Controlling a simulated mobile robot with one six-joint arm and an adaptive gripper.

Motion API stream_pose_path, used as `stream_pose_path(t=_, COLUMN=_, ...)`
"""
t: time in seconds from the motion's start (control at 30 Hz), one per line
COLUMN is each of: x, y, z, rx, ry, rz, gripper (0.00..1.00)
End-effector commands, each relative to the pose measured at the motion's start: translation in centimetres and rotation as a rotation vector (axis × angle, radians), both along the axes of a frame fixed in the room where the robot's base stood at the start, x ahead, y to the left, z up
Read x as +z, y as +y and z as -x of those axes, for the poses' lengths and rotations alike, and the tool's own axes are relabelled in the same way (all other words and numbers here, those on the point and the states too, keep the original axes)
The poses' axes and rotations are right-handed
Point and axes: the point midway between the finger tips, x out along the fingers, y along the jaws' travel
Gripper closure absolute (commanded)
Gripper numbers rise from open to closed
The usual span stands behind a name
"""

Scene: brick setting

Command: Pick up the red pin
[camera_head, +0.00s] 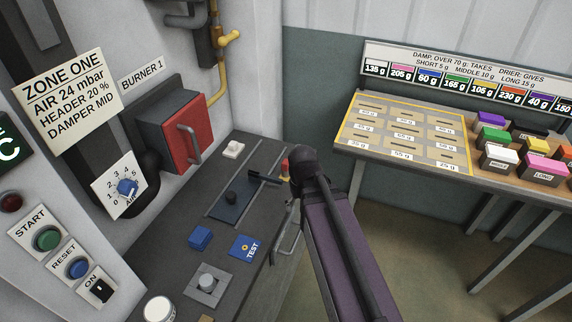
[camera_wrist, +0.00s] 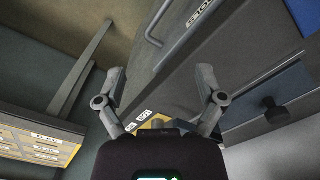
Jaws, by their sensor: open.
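A small red pin (camera_head: 284,166) stands near the far right edge of the dark console top in the head view, right beside the end of my arm. It is partly crowded by my wrist, so its lower part is hard to make out. My gripper (camera_head: 264,178) shows as dark fingers just left of the pin, over the console. In the wrist view, my gripper (camera_wrist: 162,88) has its two fingers spread wide with nothing held between them. I cannot make out the red pin in the wrist view.
The console (camera_head: 262,150) carries a dark knob (camera_head: 231,198), a white button (camera_head: 233,149), a blue block (camera_head: 200,237) and a blue TEST plate (camera_head: 245,248). A red burner box (camera_head: 187,135) is on the left. A table (camera_head: 345,148) with coloured blocks stands right. A handle (camera_wrist: 153,28) shows in the wrist view.

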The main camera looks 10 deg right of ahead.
Motion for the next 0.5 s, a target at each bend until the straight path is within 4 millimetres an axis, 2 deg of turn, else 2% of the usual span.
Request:
stream_pose_path(t=0.03, x=0.8, y=0.0, z=-1.3, rx=0.031, ry=0.000, rz=0.000, gripper=0.11)
stream_pose_path(t=0.27, x=3.6, y=0.0, z=-7.1, rx=0.254, ry=0.000, rz=0.000, gripper=0.11)
stream_pose_path(t=0.5, x=6.9, y=0.0, z=-14.2, rx=0.547, ry=-0.001, rz=0.000, gripper=0.11)
